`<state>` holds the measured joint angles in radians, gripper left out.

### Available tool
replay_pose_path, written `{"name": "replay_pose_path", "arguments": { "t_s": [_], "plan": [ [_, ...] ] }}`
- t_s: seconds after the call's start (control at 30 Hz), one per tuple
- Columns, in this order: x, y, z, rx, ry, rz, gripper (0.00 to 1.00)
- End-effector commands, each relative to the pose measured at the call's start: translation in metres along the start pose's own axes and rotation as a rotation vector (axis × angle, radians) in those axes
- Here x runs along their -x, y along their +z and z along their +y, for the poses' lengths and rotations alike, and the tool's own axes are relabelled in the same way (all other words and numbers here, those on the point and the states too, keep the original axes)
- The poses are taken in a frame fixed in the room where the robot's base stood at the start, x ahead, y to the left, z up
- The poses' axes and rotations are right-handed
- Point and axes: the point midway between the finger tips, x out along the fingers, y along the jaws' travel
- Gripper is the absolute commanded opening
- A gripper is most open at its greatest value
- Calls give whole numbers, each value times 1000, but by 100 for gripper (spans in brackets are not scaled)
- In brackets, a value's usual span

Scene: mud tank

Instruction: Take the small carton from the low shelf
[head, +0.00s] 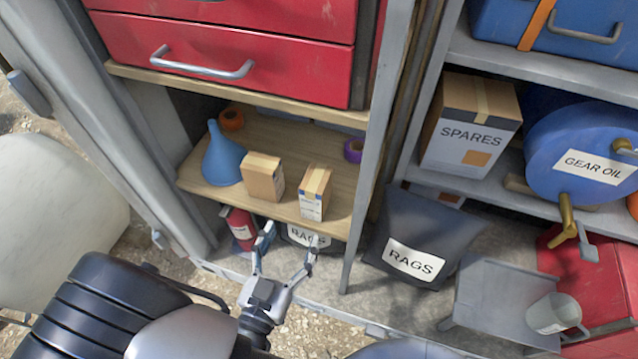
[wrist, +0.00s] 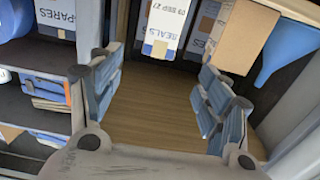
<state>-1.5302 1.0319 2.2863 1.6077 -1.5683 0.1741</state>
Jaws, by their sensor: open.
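Two small brown cartons stand on the low wooden shelf (head: 225,196) in the head view: a left one (head: 263,178) and a right one with a white label (head: 313,192) near the front edge. I cannot tell which one the task means. My gripper (head: 289,240) is open and empty, in front of and apart from the shelf edge. In the wrist view the open fingers (wrist: 160,75) frame bare shelf board, with a carton labelled SEALS (wrist: 165,28) beyond them. A plain brown carton face (wrist: 245,38) shows to its right.
A blue funnel (head: 223,155) stands left of the cartons. An orange tape roll (head: 231,119) and a purple one (head: 353,150) lie farther back. Red drawers (head: 230,45) overhang the shelf. A grey post (head: 378,130) bounds it on the right. A RAGS bag (head: 415,235) stands beside it.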

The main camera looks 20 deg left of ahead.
Motion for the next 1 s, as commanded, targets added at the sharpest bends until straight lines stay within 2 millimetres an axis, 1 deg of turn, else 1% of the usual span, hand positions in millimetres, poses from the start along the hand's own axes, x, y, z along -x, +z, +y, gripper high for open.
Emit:
{"name": "replay_pose_path", "arguments": {
  "t_s": [0.03, 0.1, 0.3, 0.4, 0.5, 0.7, 0.77, 0.9, 1.0],
  "plan": [
    [-12, 1, 2, -1, 9, 0, 70],
    [-28, 1, 2, -3, 9, -1, 70],
    [-72, 2, 2, -3, 10, -3, 70],
    [-90, 2, 2, -4, 8, -2, 70],
    [-102, 1, 1, -4, 4, -3, 70],
    [-114, 2, 0, -4, 3, -3, 70],
    [-122, 4, 1, -3, 5, -3, 70],
    [-144, 7, 1, -5, 6, -4, 70],
    [-155, 6, 1, -4, 3, -4, 70]
  ]
}}
